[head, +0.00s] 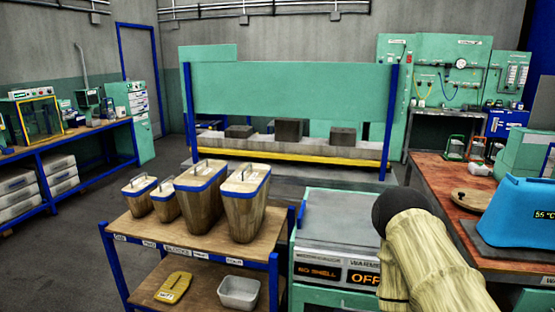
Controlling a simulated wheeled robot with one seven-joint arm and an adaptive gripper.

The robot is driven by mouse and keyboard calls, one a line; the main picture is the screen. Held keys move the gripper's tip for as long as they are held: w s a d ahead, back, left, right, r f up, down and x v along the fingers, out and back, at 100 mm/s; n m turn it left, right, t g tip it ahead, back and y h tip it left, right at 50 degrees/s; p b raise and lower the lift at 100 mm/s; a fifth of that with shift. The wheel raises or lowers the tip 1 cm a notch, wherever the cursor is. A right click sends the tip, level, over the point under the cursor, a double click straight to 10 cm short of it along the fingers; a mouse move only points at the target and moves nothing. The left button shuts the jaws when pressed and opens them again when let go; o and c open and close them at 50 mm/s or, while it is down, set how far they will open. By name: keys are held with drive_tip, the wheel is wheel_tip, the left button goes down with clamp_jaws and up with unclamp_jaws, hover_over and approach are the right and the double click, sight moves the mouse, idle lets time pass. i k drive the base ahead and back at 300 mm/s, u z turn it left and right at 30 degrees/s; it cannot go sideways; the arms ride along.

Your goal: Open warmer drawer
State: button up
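The warmer (338,215) is a green and grey cabinet in the lower middle of the head view, just right of the wooden cart. Its dark front panel (318,270) shows lit orange text reading "NO SHELL" and "OFF", with a partly covered label above. A green front (335,297) shows below the panel at the bottom edge. I cannot tell whether this is the drawer or whether it is open. My arm, pale with a dark rounded joint, covers the warmer's right side. My gripper is not visible.
A wooden cart (135,230) with several lidded bins stands left of the warmer; a yellow item (174,288) and a white tub (239,292) are on its lower shelf. A workbench (432,170) with a blue device (515,215) is at right. Open floor (60,260) lies left.

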sight(308, 297)
drive_tip(key=u, duration=0.05)
drive_tip(key=k, duration=0.55)
drive_tip(key=u, duration=0.6)
drive_tip(key=i, duration=1.15)
drive_tip(key=z, duration=0.65)
